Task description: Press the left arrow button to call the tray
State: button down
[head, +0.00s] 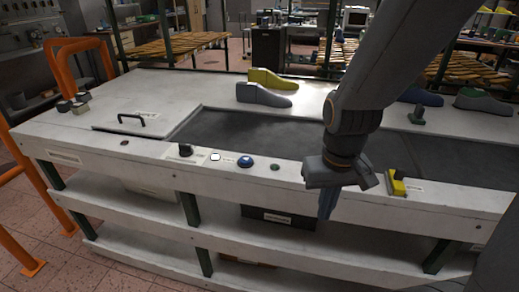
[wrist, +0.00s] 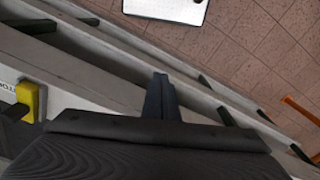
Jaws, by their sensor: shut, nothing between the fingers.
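The pale bench (head: 120,100) carries a row of small controls on its front strip. My gripper (head: 327,205) is shut and empty, pointing down at the bench's front edge, right of the green button. Its closed fingers also show in the wrist view (wrist: 160,97), over the bench's lower shelves.
A yellow control box (head: 396,183) stands on the strip right of my gripper; it also shows in the wrist view (wrist: 32,100). A dark recessed belt (head: 260,135) lies behind the controls. Yellow (head: 270,78) and grey (head: 262,95) lasts stand behind it. An orange frame (head: 70,45) stands left.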

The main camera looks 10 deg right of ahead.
jog(key=w+r+n+t+p, duration=0.1)
jog(key=w, duration=0.2)
jog(key=w+d+r+n+t+p, duration=0.1)
jog(key=w+n, duration=0.1)
jog(key=w, duration=0.2)
jog(key=w+r+n+t+p, duration=0.1)
jog(key=w+r+p, duration=0.1)
jog(key=w, duration=0.1)
jog(key=shift+w+d+r+n+h, duration=0.1)
jog(key=shift+w+d+n+h, duration=0.2)
jog(key=shift+h, duration=0.1)
jog(key=w+a+r+n+t+y+p, duration=0.25)
jog(key=w+a+r+n, duration=0.2)
jog(key=w, duration=0.35)
notch_tip(320, 180, up, 4)
jog(key=n+y+p, duration=0.5)
jog(key=n+y, duration=0.1)
jog(key=n, duration=0.4)
send_over(249, 160)
jog(key=shift+f+g+h, duration=0.2)
jog(key=shift+g+h, duration=0.05)
jog(key=shift+f, duration=0.1)
notch_tip(249, 160, down, 6)
jog(key=b, duration=0.8)
jog(key=shift+f, duration=0.25)
jog(key=shift+f+b, duration=0.75)
jog(key=shift+f, duration=0.3)
